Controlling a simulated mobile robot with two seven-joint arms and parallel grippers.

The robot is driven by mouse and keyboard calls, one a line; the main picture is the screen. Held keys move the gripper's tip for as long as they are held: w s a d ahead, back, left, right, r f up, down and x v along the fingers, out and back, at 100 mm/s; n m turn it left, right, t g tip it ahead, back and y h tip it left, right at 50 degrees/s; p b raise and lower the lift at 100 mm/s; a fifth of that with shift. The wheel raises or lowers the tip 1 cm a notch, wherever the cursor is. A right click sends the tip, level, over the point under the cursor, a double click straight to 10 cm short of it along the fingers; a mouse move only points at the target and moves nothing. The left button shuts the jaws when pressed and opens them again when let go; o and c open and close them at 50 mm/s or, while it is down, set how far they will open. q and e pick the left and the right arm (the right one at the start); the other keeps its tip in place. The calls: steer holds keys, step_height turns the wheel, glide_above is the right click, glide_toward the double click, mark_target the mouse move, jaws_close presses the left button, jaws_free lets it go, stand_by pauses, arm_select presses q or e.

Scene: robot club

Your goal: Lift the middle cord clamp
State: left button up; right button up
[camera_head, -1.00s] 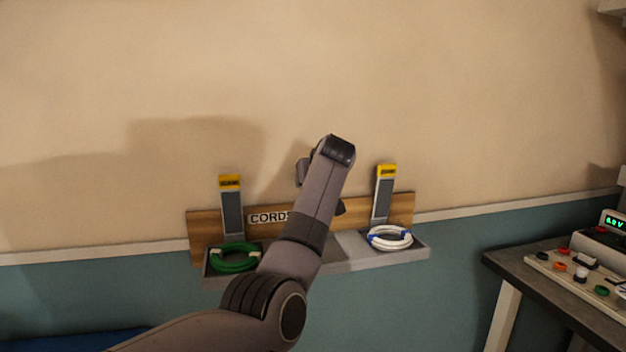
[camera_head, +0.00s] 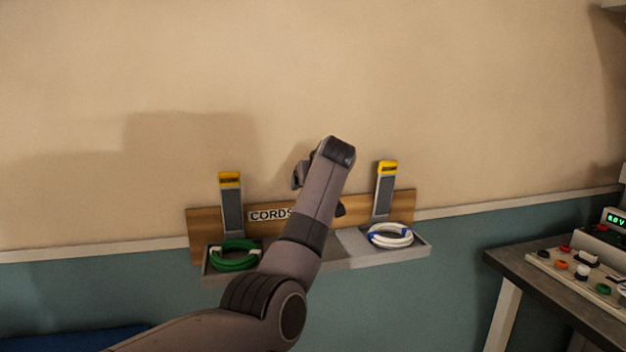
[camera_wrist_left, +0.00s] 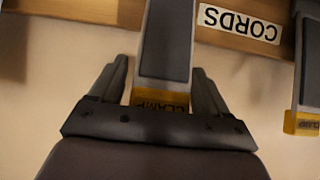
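The middle cord clamp (camera_wrist_left: 165,45) is a grey lever with a yellow end marked CLAMP, upside down in the left wrist view. My left gripper (camera_wrist_left: 160,78) is open, with one dark finger on each side of the lever near its yellow end. Whether the fingers touch it I cannot tell. In the head view my left arm hides this clamp and most of the gripper. The left clamp (camera_head: 231,205) and right clamp (camera_head: 385,190) stand upright on the wooden board (camera_head: 205,222). My right gripper is not in view.
A grey tray (camera_head: 345,262) below the board holds a green cord coil (camera_head: 234,256) and a white cord coil (camera_head: 390,236) with blue parts. A CORDS label (camera_head: 270,215) is on the board. A bench (camera_head: 525,262) with electrical equipment stands at the right. The wall above is bare.

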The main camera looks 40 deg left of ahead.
arm_select(q)
steer(key=shift+s+d+r, duration=0.1)
steer(key=shift+r, duration=0.2)
steer(key=b+v, duration=0.2)
steer(key=v, duration=0.5)
steer(key=shift+f, duration=0.1)
stand_by(0.5)
